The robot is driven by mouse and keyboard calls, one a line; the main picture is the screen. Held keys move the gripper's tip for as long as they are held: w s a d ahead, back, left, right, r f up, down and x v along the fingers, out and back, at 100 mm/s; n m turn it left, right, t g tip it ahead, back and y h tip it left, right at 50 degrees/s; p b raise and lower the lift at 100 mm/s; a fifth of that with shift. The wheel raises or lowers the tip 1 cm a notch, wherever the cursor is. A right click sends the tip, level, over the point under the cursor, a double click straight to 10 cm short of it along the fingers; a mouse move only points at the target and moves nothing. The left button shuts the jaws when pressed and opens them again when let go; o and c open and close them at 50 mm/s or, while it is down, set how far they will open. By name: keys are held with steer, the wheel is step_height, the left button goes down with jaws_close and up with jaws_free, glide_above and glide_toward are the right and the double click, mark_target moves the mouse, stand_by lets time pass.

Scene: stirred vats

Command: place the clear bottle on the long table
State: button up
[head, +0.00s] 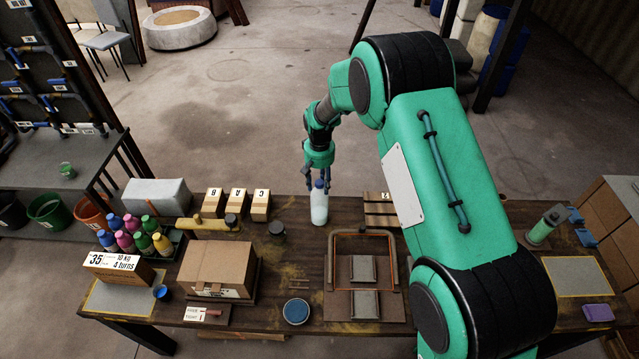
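The clear bottle (319,207), pale and translucent with a blue cap, is upright at the back middle of the long table (298,268). Its base appears to be at the dark wooden top, but I cannot tell whether it rests there or hangs just above. My gripper (319,183) points down over the bottle, with its fingers at the cap and neck. The view is too small to show whether the fingers are closed on it.
Left of the bottle stand lettered blocks (237,203), a dark round knob (277,230) and a cardboard box (217,268). A framed fixture (363,275) is to the right. A rack of coloured bottles (137,236) is at left. Bare wood lies around the blue round dish (296,311).

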step_height(320, 180, up, 12)
steer(key=shift+r+p, duration=0.15)
steer(key=shift+p, duration=0.15)
stand_by(0.6)
stand_by(0.5)
